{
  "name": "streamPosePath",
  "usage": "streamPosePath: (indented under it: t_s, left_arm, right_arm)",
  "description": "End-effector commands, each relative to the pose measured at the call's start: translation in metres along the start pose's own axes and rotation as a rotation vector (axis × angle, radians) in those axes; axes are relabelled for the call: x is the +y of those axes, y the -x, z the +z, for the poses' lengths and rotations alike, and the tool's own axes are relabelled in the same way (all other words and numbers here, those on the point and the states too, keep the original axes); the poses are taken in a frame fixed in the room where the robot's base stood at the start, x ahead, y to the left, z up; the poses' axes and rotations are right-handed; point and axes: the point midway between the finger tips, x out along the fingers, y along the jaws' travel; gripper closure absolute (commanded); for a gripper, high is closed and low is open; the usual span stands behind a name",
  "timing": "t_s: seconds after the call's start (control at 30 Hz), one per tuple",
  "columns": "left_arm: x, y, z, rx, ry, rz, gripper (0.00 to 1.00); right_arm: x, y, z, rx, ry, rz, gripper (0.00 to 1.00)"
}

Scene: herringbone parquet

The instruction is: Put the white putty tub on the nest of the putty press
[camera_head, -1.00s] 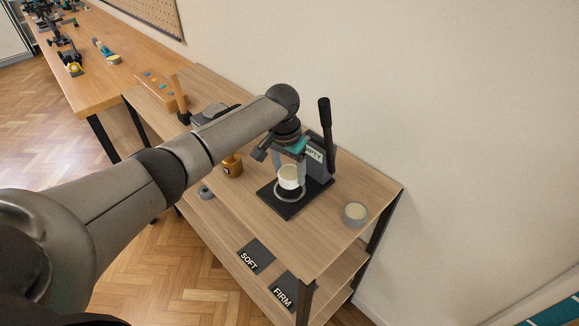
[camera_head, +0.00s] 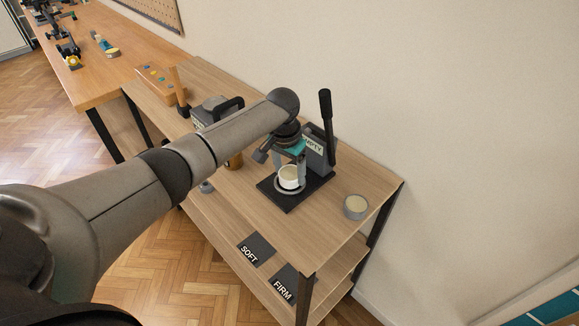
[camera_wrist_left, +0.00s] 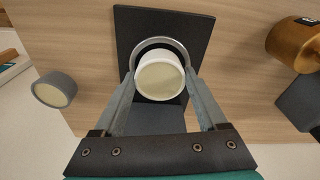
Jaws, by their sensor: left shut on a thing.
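The white putty tub (camera_head: 291,180) is between the fingers of my left gripper (camera_head: 289,173), which is shut on it. The putty press (camera_head: 317,158) has a black base plate, a grey ring-shaped nest (camera_head: 289,193) and an upright black lever. In the left wrist view the tub (camera_wrist_left: 160,80) is upright over the nest ring (camera_wrist_left: 151,42), whose far arc shows behind it. The tub's lower part appears inside the ring. I cannot tell whether it bears on the nest floor. My right gripper is not in view.
A grey tub with pale contents (camera_head: 355,207) stands right of the press on the wooden shelf top. A brass-coloured object (camera_wrist_left: 293,44) is on the other side, mostly behind my arm in the head view. SOFT (camera_head: 256,250) and FIRM (camera_head: 287,284) plates lie on the lower shelf.

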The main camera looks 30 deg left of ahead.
Motion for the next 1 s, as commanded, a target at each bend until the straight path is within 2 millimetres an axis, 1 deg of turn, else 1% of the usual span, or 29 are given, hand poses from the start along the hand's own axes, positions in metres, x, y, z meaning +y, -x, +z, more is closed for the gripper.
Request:
streamPosePath:
  t_s: [0.1,0.53,0.83,0.87,1.0]
  left_arm:
    - [-0.0001,-0.0042,0.0004,0.001,0.001,0.000,0.86]
    - [-0.0001,-0.0050,0.0002,0.002,0.001,0.000,0.86]
    - [-0.0001,-0.0106,0.0008,0.002,0.001,0.001,0.86]
    - [-0.0001,-0.0107,0.0008,0.002,0.001,0.001,0.24]
    - [-0.0002,-0.0103,0.0008,0.002,0.001,0.000,0.09]
  right_arm:
    - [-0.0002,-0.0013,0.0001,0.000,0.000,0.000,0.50]
    - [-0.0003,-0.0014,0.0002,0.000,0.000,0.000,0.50]
    - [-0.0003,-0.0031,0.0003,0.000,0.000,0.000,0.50]
    - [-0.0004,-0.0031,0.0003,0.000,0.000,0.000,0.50]
    - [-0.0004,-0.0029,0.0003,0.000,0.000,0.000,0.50]
